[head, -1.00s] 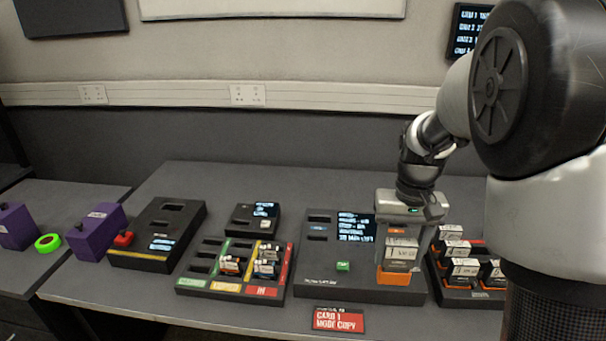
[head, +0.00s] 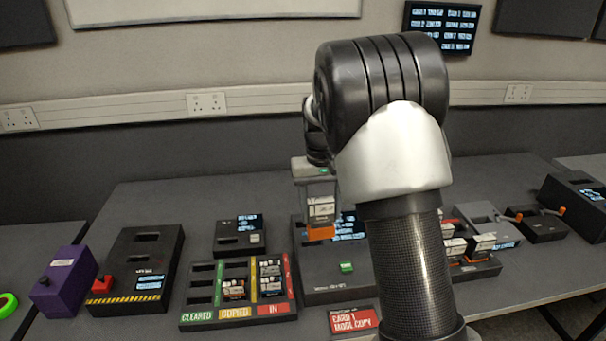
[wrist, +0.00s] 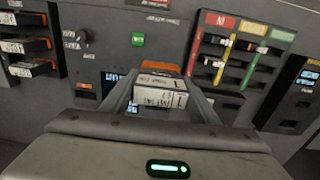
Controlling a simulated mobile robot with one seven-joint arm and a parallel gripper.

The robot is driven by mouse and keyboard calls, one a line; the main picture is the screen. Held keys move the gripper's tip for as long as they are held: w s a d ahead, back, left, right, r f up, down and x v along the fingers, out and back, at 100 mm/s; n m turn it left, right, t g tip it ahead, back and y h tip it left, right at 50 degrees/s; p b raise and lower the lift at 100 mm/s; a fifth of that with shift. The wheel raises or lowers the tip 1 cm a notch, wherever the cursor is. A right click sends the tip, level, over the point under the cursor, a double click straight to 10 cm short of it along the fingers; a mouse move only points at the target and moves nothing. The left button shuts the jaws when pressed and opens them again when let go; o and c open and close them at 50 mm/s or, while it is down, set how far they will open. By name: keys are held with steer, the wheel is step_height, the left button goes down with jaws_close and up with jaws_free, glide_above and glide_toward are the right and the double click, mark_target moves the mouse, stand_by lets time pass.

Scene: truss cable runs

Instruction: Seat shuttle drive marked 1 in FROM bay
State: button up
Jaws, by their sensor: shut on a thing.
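My gripper (head: 320,200) is shut on a shuttle drive (head: 322,213) with a white label and an orange end. In the head view it holds the drive upright above the back left of the dark copy station (head: 322,292), clear of its top. In the wrist view the drive (wrist: 160,90) sits between the fingers, its orange end away from the palm. A mark like a 1 shows on its label, too small to be sure. The station has a lit screen (head: 349,226) and a green button (head: 347,267). The FROM bay cannot be made out; the gripper and drive cover part of the station.
A sorting rack (head: 205,318) with coloured strips and several cards stands left of the station. A small dark unit (head: 228,240) is behind it. More drives (head: 482,243) stand in a rack at right, partly behind my arm. A red sign (head: 354,321) lies in front.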

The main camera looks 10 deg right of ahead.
steer(key=w+f+p, duration=0.3)
steer(key=w+p, duration=0.5)
steer(key=w, duration=0.8)
steer(key=shift+a+f+b, duration=0.2)
steer(key=shift+f+b, duration=0.65)
steer(key=shift+f, duration=0.55)
steer(key=shift+a+f+b, duration=0.15)
steer(key=shift+f+b, duration=0.65)
steer(key=shift+f, duration=0.55)
steer(key=shift+f+b, duration=2)
steer(key=shift+f, duration=0.2)
stand_by(0.5)
steer(key=o, duration=1.7)
steer(key=shift+r, duration=0.1)
